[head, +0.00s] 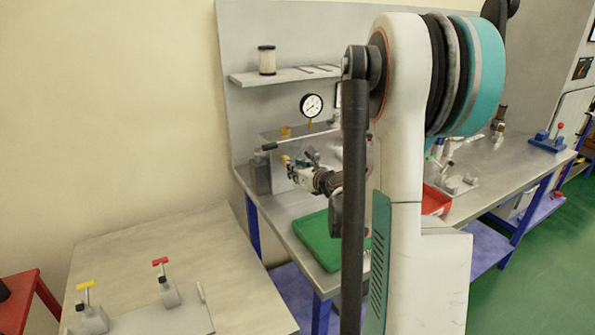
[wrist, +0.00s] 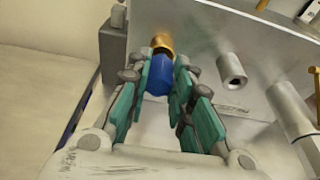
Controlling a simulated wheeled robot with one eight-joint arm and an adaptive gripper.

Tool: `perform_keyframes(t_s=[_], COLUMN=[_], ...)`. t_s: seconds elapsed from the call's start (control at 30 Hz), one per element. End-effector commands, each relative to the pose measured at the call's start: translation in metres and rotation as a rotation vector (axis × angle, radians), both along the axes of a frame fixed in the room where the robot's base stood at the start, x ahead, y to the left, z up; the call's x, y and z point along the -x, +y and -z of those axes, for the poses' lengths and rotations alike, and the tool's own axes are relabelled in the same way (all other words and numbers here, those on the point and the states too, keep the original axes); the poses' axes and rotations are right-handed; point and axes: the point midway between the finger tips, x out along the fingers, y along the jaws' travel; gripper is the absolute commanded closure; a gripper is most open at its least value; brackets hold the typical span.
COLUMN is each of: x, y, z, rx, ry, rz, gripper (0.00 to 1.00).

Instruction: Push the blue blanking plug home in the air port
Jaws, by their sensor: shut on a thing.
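The blue blanking plug (wrist: 158,76) sits between the fingertips of my gripper (wrist: 160,82) in the wrist view. My gripper has teal finger pads and is shut on the plug. A brass fitting (wrist: 162,42), seemingly the air port, is just beyond the plug on the grey panel (wrist: 205,50). The plug's far end meets the fitting in the picture; I cannot tell how deep it sits or whether it touches. In the head view my gripper (head: 296,170) is small, in front of the grey unit on the bench; the plug cannot be made out there.
A metal nozzle (wrist: 231,70) and a larger pipe (wrist: 287,108) stick out right of my gripper. A dark grey block (wrist: 118,55) stands at left. In the head view, a pressure gauge (head: 312,105) rises above the unit and a green mat (head: 318,240) lies in front.

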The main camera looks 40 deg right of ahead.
Motion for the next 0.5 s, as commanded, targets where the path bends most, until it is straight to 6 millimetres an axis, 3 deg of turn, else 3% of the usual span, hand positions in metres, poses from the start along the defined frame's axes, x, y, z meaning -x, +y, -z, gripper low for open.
perform_keyframes(t_s=[0.47,0.5], x=[-0.0094,-0.009], y=[-0.0018,-0.0017], z=[0.0002,0.0001], rx=[0.0,0.0], ry=[0.0,0.0], rz=[0.0,0.0], gripper=[1.0,0.7])
